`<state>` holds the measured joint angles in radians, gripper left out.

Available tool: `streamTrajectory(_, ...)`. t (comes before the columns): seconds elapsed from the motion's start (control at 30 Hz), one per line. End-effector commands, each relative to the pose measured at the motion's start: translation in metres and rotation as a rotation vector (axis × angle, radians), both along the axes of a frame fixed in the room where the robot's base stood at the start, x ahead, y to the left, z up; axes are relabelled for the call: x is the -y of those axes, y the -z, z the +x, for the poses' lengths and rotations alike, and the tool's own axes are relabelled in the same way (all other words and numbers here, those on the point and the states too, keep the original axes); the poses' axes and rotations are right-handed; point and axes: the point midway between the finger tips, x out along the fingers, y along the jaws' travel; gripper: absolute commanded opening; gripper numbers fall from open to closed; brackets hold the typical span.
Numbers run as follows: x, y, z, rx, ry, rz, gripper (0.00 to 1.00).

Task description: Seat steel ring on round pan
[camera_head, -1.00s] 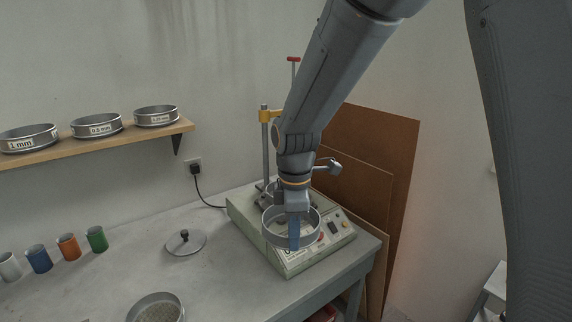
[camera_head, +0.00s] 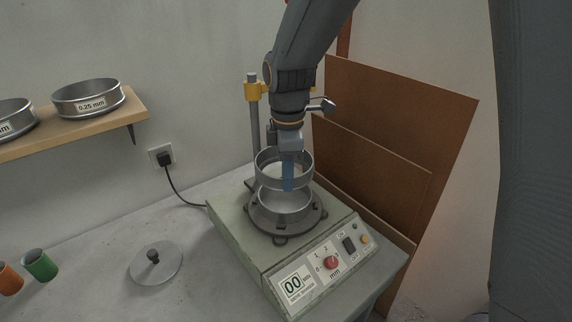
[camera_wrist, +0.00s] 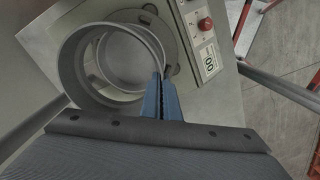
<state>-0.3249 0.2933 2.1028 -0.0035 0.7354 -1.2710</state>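The steel ring (camera_head: 268,181) is a short open metal hoop, held roughly level in my gripper (camera_head: 288,182). The blue fingers are shut on the near side of its wall. The round pan (camera_head: 268,211) is a shallow metal dish on the dark round plate of the shaker. The ring hangs above the pan, with a small gap seeming to show between them. In the wrist view the ring (camera_wrist: 69,72) is at the left of my fingers (camera_wrist: 162,98), and the pan (camera_wrist: 128,78) shows through it, offset to the right.
The pale green shaker (camera_head: 240,243) has a control panel and a post with a yellow clamp (camera_head: 253,91) behind the ring. A lid (camera_head: 150,268) and coloured cups (camera_head: 40,265) lie on the bench. Sieves (camera_head: 88,98) stand on the shelf. Brown boards lean at right.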

Motion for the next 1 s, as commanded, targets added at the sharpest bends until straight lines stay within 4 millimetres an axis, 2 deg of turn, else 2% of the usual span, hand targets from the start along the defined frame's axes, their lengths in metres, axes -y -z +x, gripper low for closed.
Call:
streamTrajectory(0.27,-0.001,0.006,0.0,0.001,-0.002,0.0,0.0)
streamTrajectory(1.0,0.0,0.045,0.0,0.0,-0.001,0.0,0.0)
